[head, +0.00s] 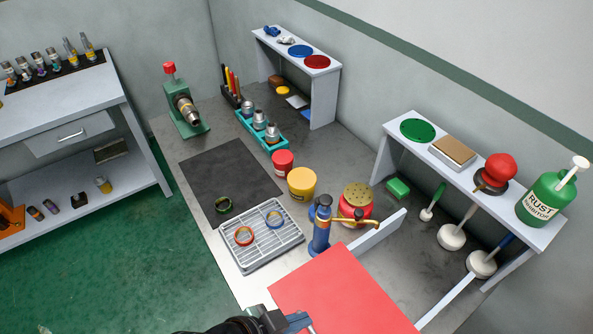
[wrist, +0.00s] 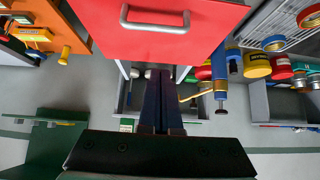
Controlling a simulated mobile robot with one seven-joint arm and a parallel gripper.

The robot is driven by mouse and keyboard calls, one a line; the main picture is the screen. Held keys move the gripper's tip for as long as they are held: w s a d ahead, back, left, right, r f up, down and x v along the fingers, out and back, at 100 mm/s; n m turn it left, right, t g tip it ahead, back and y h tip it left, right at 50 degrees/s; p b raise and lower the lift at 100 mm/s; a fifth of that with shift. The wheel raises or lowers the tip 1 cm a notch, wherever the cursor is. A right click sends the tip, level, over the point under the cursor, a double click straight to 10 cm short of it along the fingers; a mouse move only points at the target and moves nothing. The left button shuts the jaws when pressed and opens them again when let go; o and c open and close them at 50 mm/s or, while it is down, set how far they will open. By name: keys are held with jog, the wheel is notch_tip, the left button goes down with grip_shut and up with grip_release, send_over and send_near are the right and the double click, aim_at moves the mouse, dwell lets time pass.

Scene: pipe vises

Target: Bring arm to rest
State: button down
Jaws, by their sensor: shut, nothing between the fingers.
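My gripper (head: 290,322) shows only in part at the bottom edge of the head view, left of the red panel (head: 345,295). In the wrist view my gripper (wrist: 160,74) has its two dark fingers together with nothing between them. A red drawer front (wrist: 155,30) with a grey bar handle (wrist: 155,22) fills the top of the wrist view, beyond the fingertips. I cannot tell whether the fingers touch anything; they look apart from the handle.
The grey workbench (head: 170,150) holds a wire rack (head: 285,248) with rings, a blue torch (head: 320,230), a yellow tub (head: 301,183) and a green vise (head: 182,110). A shelf (head: 440,148) stands along the wall. Green floor (head: 110,270) is clear at left.

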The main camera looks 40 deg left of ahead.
jog(key=shift+s+r, duration=0.3)
jog(key=shift+r, duration=0.05)
jog(key=w+d+r+t+y+b, duration=0.15)
jog(key=w+r+t, duration=0.25)
jog(key=w+r, duration=0.7)
jog(key=w+d+r+t+y+b, duration=0.15)
jog(key=w+r+t, duration=0.25)
jog(key=w+r, duration=0.65)
jog(key=s+d+r+n+t+b, duration=0.1)
jog(key=d+r+t, duration=0.2)
jog(key=r, duration=0.7)
jog(key=s+d+r+t, duration=0.1)
jog(key=d+r+t, duration=0.15)
jog(key=r, duration=0.75)
jog(key=s+d+r+t, duration=0.2)
jog(key=s+d+r, duration=0.1)
jog(key=r, duration=0.4)
jog(key=s+d+r+n+t+h+b, duration=0.1)
jog(key=s+d+r+t, duration=0.2)
jog(key=r, duration=0.4)
jog(key=shift+s+d+r, duration=0.2)
jog(key=shift+s+d, duration=0.2)
jog(key=shift+s, duration=0.35)
jog(key=shift+t, duration=0.25)
